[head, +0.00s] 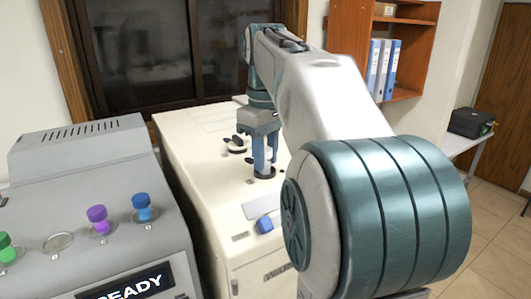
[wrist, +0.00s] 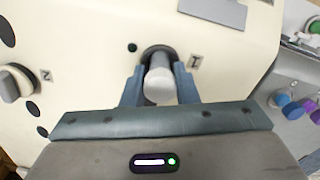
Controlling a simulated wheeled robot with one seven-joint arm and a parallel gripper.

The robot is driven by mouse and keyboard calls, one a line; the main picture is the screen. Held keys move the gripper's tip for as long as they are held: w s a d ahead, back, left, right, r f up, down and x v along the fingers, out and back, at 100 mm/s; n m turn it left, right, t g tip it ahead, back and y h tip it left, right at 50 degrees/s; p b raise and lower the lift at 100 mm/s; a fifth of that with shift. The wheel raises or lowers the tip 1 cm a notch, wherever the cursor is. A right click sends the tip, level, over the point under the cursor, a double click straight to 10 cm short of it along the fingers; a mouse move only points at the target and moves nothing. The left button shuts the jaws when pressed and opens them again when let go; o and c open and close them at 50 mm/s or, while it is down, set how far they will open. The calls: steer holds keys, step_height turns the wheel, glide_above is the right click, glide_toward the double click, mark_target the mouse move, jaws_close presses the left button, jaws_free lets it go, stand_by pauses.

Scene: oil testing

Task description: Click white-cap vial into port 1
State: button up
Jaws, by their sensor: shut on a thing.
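The white-cap vial (wrist: 158,84) is between the fingers of my gripper (wrist: 158,70), which is shut on it; its pale cap faces the wrist camera. The vial lines up with the dark round opening of port 1 (wrist: 155,49), beside the "1" mark on the cream machine. The lower part of the vial is hidden, so I cannot tell how deep it sits. In the head view my gripper (head: 265,155) points down, its fingertips close to a dark ring on the cream machine's top (head: 190,135). The vial is hardly visible there.
A port with a raised lever (wrist: 14,83) stands by the "2" mark. A blue knob (head: 264,224) is at the cream machine's front. A grey machine (head: 85,165) on the left holds green (head: 5,246), purple (head: 97,217) and blue (head: 142,205) capped vials and a display reading READY.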

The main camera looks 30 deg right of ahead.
steer(key=shift+s+f+b, duration=0.1)
steer(key=shift+f+b, duration=0.45)
steer(key=shift+f, duration=0.45)
stand_by(0.9)
steer(key=o, duration=0.8)
steer(key=shift+o, duration=1.1)
steer(key=shift+d, duration=0.2)
steer(key=shift+a, duration=0.2)
steer(key=shift+w+r, duration=0.2)
steer(key=shift+r, duration=0.2)
step_height(320, 180, up, 14)
steer(key=p, duration=0.3)
steer(key=shift+s+d, duration=0.15)
steer(key=shift+d, duration=0.1)
steer(key=shift+r, duration=0.1)
